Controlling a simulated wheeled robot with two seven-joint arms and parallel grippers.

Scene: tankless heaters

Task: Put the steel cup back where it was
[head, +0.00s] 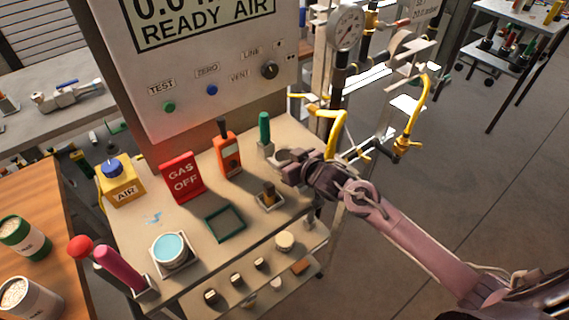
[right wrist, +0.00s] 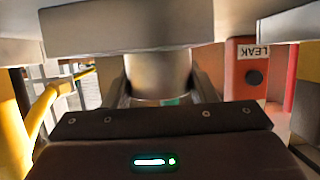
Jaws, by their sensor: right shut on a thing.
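My right gripper (head: 287,165) reaches in from the right over the far right part of the bench. It is shut on the steel cup, a shiny metal cylinder (right wrist: 160,75) between the two fingers in the right wrist view. In the head view the cup is small and mostly merged with the gripper's tip, so its tilt and its contact with the bench cannot be told. A green-rimmed square tray (head: 225,222) lies empty on the bench, left of and nearer than the gripper. My left gripper is not in view.
Close to the gripper stand a green-handled tool (head: 264,131), an orange leak detector (head: 228,156) and a small holder with a brown-topped item (head: 269,196). A red GAS OFF sign (head: 182,178), yellow AIR box (head: 121,183) and blue-topped container (head: 172,249) stand left. Yellow pipes (head: 338,130) rise behind.

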